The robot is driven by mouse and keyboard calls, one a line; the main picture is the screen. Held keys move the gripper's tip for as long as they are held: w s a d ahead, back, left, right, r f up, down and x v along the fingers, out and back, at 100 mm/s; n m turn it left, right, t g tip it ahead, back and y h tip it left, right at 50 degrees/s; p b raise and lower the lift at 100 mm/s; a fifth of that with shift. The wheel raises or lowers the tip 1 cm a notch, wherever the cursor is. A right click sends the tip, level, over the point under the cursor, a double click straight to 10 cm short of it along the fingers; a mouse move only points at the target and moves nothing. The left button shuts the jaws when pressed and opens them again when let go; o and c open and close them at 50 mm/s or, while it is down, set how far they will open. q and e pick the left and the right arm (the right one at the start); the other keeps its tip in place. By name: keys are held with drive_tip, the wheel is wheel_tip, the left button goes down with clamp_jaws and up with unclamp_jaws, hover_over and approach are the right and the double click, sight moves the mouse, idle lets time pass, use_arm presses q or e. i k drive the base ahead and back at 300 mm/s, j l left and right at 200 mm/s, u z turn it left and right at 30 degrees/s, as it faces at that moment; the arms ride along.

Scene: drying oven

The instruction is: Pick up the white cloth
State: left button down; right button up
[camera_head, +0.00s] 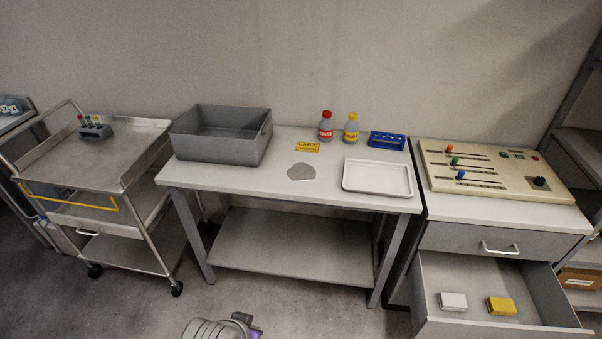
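A small white folded block (453,301), which looks like the white cloth, lies in the open lower drawer (427,284) at the lower right. A similar yellow block (501,306) lies to its right, with a gap between them. The white block lies flat on the drawer floor and nothing covers it. Neither of my grippers shows in this view. Only a rounded grey part of mine shows at the bottom edge.
The drawer juts out under a control panel (485,171). The middle table (250,183) holds a grey bin (245,150), two bottles (326,127), a blue rack (386,140), a white tray (378,192) and a flat grey patch (301,172). A cart (90,165) stands left.

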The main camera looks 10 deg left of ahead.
sight(450, 301)
drive_tip(key=i+j+z, duration=0.15)
drive_tip(key=i+z, duration=0.15)
drive_tip(key=i, duration=0.15)
drive_tip(key=i+j+z, duration=0.3)
drive_tip(key=i+l, duration=0.1)
drive_tip(key=i, duration=0.05)
